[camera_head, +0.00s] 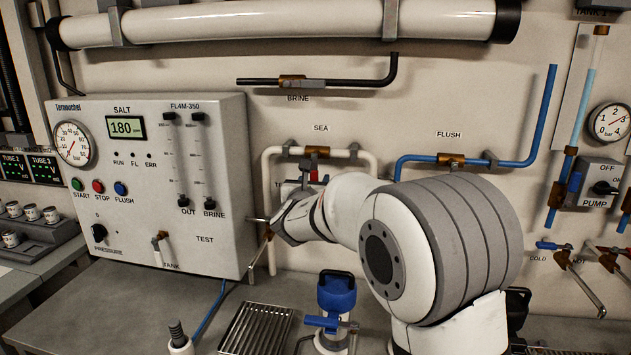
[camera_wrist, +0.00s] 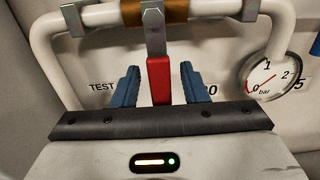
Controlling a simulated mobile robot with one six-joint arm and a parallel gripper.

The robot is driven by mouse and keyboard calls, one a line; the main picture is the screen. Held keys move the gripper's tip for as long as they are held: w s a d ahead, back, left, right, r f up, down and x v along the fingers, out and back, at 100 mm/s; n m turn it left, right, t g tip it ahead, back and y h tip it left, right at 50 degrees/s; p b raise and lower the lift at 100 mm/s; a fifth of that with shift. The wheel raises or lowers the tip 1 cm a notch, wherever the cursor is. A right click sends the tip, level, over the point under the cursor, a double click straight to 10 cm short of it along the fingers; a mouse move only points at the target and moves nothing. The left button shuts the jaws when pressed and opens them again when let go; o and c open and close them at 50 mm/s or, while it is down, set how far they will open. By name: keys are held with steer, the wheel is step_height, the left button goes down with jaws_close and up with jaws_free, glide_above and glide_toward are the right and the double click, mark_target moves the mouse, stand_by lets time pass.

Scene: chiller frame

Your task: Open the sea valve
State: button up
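The sea valve (camera_head: 312,152) is a brass body on the white pipe under the SEA label in the head view. In the wrist view its brass body (camera_wrist: 153,11) is at the top. Its lever is grey metal with a red grip (camera_wrist: 159,80), and it stands across the pipe. My gripper (camera_wrist: 160,75) is open, with one blue finger on each side of the red grip. Gaps show between the grip and both fingers. In the head view the red grip (camera_head: 314,172) shows just above my arm, which hides most of my gripper.
The white pipe (camera_head: 275,152) loops around the valve. A gauge (camera_wrist: 267,78) reading near zero is close on the right in the wrist view. The panel box (camera_head: 225,150) stands left of my arm.

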steer(key=shift+c, duration=0.2)
jaws_close()
steer(key=shift+a, duration=0.2)
